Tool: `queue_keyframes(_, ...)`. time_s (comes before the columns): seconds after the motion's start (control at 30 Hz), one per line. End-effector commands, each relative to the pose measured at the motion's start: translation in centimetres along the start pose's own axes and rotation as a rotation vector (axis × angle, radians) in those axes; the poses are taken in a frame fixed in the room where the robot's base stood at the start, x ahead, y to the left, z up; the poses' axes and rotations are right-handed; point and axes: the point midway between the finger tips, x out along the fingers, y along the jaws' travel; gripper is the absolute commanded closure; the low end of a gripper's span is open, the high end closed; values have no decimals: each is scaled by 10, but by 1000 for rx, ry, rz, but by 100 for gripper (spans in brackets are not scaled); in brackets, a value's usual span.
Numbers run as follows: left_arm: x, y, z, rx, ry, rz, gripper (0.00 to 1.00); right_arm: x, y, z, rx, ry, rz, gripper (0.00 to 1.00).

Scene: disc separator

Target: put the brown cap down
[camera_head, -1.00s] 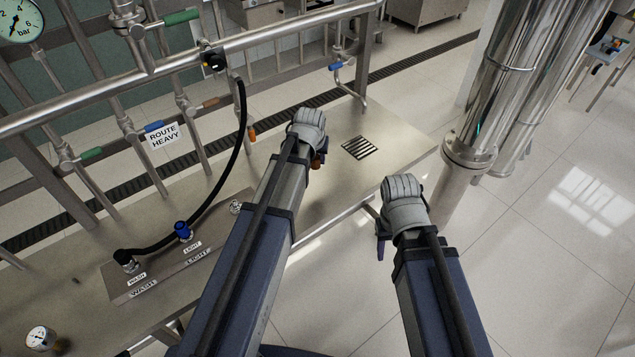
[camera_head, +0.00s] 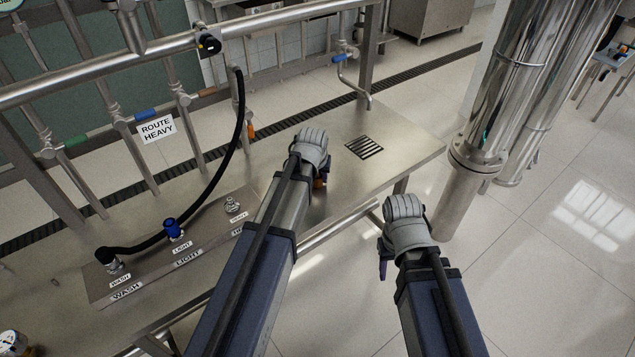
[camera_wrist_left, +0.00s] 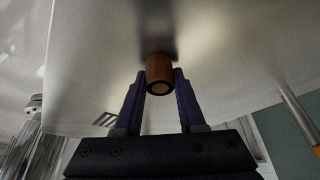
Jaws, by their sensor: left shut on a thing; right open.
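The brown cap (camera_wrist_left: 160,72) is between the two dark fingers of my left gripper (camera_wrist_left: 160,85) in the left wrist view. The gripper is shut on it. A steel surface shows close beyond the cap, with a dark shadow behind it; I cannot tell whether they touch. In the head view my left gripper (camera_head: 318,180) is over the steel bench (camera_head: 345,185), and its hand mostly hides the cap. My right gripper (camera_head: 383,262) is open and empty, off the bench's front edge above the floor.
A slotted drain (camera_head: 364,147) lies in the bench to the right of my left gripper. A panel (camera_head: 150,275) with ports, a blue fitting (camera_head: 173,229) and a black hose (camera_head: 225,150) is at the left. A steel column (camera_head: 470,175) stands at the right. Bare bench surrounds the drain.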

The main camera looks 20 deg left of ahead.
Motion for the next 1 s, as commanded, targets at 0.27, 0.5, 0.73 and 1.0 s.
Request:
queue_keyframes(0.27,0,0,0,0,0,0,100,0,0,0,0,0,0,50)
queue_keyframes(0.5,2,0,1,0,0,0,45,2,0,0,0,0,0,50)
queue_keyframes(0.73,2,0,1,0,0,0,31,2,0,0,0,0,0,50)
queue_keyframes(1.0,-1,0,0,0,0,0,31,-1,0,0,0,0,0,50)
